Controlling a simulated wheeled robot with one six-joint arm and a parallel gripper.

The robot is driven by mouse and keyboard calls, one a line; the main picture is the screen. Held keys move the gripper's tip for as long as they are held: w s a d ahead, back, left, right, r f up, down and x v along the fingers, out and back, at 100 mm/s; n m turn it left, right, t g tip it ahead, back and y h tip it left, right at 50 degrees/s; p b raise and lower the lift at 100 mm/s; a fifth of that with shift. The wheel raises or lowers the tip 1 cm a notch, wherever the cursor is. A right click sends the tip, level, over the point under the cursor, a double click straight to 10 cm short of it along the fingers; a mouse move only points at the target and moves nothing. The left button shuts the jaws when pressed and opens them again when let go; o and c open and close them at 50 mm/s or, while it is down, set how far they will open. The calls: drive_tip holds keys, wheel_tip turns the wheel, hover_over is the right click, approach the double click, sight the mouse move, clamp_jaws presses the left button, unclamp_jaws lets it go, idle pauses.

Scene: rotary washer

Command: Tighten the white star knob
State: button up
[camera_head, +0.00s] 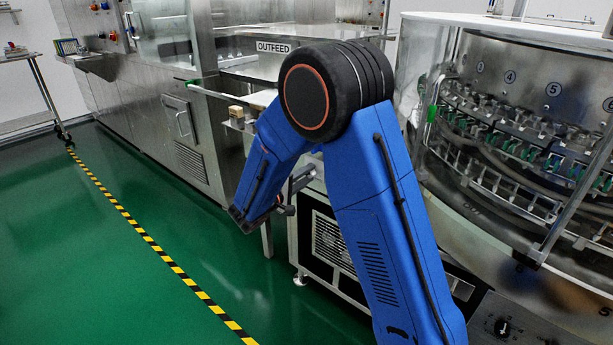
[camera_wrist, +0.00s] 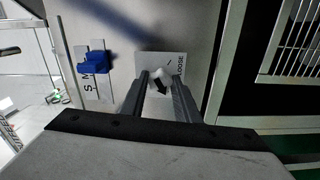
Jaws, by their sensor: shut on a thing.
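The white star knob (camera_wrist: 156,73) is in the middle of the wrist view, on a pale plate (camera_wrist: 172,61) fixed to a metal panel. A dark arrow mark shows at the knob, and the plate reads "LOOSE" along its right side. My gripper (camera_wrist: 160,80) is shut on the knob, with one finger on each side of it. The fingers hide parts of the knob and the plate. In the head view my blue arm bends down toward the machine, and the knob is not visible there.
A blue part (camera_wrist: 95,63) sits on a lettered plate left of the knob. A vented dark panel (camera_wrist: 300,45) is at the right. In the head view, the OUTFEED machine (camera_head: 273,48) and rotary washer (camera_head: 540,110) stand close to my arm; green floor (camera_head: 90,260) is clear at left.

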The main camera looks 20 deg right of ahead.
drive_tip(key=o, duration=1.1)
drive_tip(key=shift+c, duration=0.2)
drive_tip(key=shift+s+a, duration=0.1)
drive_tip(key=v, duration=1.7)
drive_tip(key=shift+s+a, duration=0.1)
